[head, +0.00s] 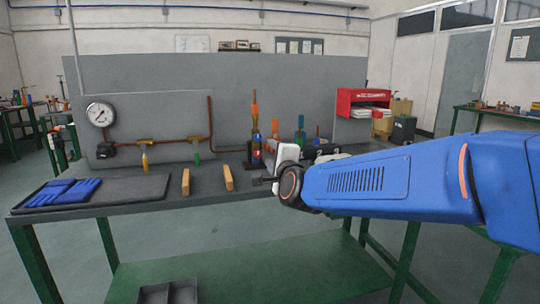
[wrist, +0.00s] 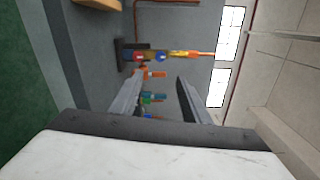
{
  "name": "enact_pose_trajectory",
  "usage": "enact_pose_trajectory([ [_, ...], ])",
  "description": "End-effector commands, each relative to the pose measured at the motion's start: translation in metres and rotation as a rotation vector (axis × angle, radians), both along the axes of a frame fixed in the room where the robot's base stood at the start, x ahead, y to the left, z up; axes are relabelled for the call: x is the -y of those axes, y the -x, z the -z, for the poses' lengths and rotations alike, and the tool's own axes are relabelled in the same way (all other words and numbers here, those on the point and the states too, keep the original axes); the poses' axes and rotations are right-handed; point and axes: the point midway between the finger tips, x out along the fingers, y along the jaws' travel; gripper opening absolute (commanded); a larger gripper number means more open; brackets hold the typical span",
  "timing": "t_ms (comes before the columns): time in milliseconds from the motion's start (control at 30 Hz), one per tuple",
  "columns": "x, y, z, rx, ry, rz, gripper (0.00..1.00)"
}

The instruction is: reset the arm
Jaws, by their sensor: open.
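My blue arm reaches in from the right of the head view, stretched out low over the front of the workbench (head: 145,196). My gripper (head: 262,181) is at its end, small and partly hidden by the white wrist part, just right of two wooden blocks. In the wrist view my gripper (wrist: 155,88) shows two dark fingers spread apart with nothing between them. The wrist picture is turned sideways. Beyond the fingers stands an assembly with red, blue and orange parts (wrist: 165,54), clear of them.
Wooden blocks (head: 185,182) and (head: 228,177) stand on the bench. A black tray with blue gloves (head: 62,192) lies at left. A pressure gauge (head: 100,114) and copper pipe (head: 210,122) are on the back panel.

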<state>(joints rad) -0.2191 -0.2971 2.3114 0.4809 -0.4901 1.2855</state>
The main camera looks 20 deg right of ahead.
Motion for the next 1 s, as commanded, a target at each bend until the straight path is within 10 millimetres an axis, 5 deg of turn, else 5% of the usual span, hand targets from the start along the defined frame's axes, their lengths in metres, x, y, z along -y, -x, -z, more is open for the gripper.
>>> enact_pose_trajectory([
  [167,0.0,0.011,0.009,-0.045,0.078,-0.028,0.43],
  [367,0.0,0.061,0.049,-0.217,0.394,-0.157,0.43],
  [800,0.035,0.235,0.171,-0.627,1.165,-0.611,0.43],
  [1000,0.059,0.315,0.211,-0.773,1.401,-0.843,0.43],
])
